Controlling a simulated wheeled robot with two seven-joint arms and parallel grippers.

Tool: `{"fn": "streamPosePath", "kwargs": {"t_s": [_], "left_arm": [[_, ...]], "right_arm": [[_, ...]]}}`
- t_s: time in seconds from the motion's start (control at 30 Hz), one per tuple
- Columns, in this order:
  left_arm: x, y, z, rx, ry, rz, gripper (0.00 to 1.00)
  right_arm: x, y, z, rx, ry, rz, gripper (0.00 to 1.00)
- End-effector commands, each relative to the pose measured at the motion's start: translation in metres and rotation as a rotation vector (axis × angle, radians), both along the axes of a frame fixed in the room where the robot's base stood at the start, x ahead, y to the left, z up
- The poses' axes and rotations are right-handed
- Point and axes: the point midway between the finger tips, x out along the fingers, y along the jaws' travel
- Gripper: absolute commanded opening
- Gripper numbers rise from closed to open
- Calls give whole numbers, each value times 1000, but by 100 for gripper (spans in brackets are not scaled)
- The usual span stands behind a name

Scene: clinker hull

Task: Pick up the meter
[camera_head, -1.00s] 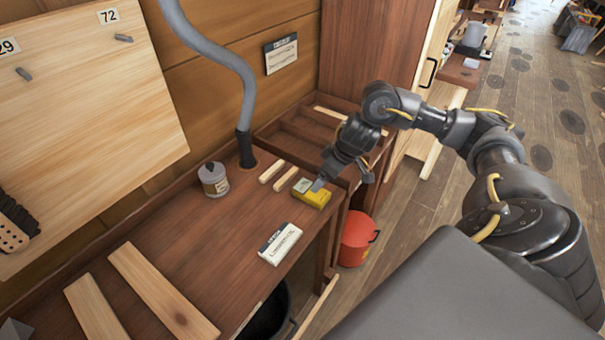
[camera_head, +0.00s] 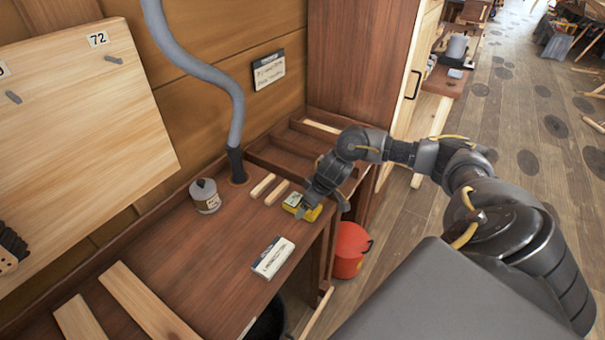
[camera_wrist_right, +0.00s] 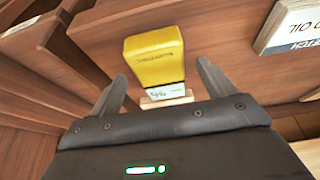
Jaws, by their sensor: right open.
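The meter is a small yellow block with a pale face, and it lies on the brown bench near its right end. In the head view the meter (camera_head: 291,201) is partly covered by my right gripper (camera_head: 311,208). In the right wrist view the yellow meter (camera_wrist_right: 154,52) sits between and beyond the two spread fingers of my right gripper (camera_wrist_right: 161,86). The fingers are apart, with a gap on each side of the meter. My left gripper is not in view.
Two short wood strips (camera_head: 270,189) lie left of the meter. A grey hose (camera_head: 236,115) rises behind. A red bucket (camera_head: 350,250) stands below the bench's right side.

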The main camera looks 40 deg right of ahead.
Motion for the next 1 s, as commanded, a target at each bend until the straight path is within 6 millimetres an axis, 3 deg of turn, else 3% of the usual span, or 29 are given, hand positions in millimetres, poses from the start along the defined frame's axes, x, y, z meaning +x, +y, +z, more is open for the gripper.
{"fn": "streamPosePath", "kwargs": {"t_s": [0.17,0.43,0.8,1.0], "left_arm": [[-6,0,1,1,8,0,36],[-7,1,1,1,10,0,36],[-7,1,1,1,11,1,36],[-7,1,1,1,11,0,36]], "right_arm": [[7,2,-16,0,0,0,82],[8,2,-18,-1,-1,1,80],[8,2,-18,-1,-1,1,32],[8,2,-18,0,-2,0,29]]}}
